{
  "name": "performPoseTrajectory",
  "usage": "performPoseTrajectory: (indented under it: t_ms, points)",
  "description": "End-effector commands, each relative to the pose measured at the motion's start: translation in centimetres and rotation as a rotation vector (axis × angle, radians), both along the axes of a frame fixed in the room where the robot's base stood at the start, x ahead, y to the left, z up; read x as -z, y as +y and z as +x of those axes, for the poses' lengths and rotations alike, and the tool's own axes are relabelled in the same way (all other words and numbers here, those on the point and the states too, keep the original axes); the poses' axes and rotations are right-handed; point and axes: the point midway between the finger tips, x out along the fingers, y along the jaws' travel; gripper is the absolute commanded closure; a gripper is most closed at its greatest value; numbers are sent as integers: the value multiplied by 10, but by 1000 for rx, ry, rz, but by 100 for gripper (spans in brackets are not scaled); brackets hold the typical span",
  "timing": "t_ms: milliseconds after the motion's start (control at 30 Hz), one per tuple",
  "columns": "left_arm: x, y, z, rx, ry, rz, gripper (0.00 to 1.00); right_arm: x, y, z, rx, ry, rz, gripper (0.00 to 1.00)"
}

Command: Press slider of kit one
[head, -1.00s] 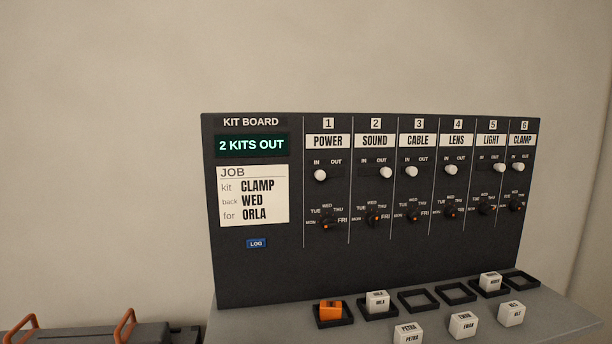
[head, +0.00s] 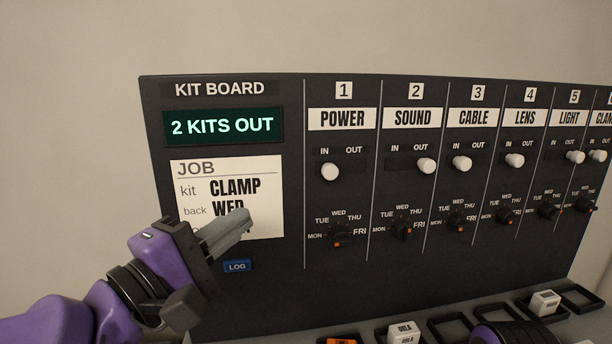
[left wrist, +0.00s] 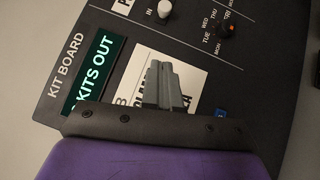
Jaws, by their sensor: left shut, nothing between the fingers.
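The slider of kit one (head: 330,172) is a round white knob under POWER on the dark kit board (head: 270,300). It sits at the IN end of its slot and also shows at the top of the left wrist view (left wrist: 165,10). My left gripper (head: 243,218) is shut and empty, with grey fingers in front of the job card, below and left of the knob and apart from it. The fingers also show in the left wrist view (left wrist: 169,68). The right gripper's fingers are not seen.
The job card (head: 210,170) is partly hidden by my left fingers. Black day dials (head: 341,235) sit below the sliders. A blue LOG button (head: 237,266) is under the card. Blocks such as a white one (head: 402,333) and an orange one (head: 341,341) lie along the bottom.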

Motion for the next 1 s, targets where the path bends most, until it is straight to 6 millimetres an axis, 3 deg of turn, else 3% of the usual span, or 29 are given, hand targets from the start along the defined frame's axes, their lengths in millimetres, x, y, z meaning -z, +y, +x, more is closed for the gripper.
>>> performPoseTrajectory:
  t_ms: [367, 800, 1000]
  points:
    - [-3, -6, 10, -1, 4, 5, 100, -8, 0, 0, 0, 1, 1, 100]
    - [-18, -56, 85, 0, 5, 4, 100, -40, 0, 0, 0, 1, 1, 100]
    - [-24, -85, 90, -1, 2, 4, 100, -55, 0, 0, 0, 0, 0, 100]
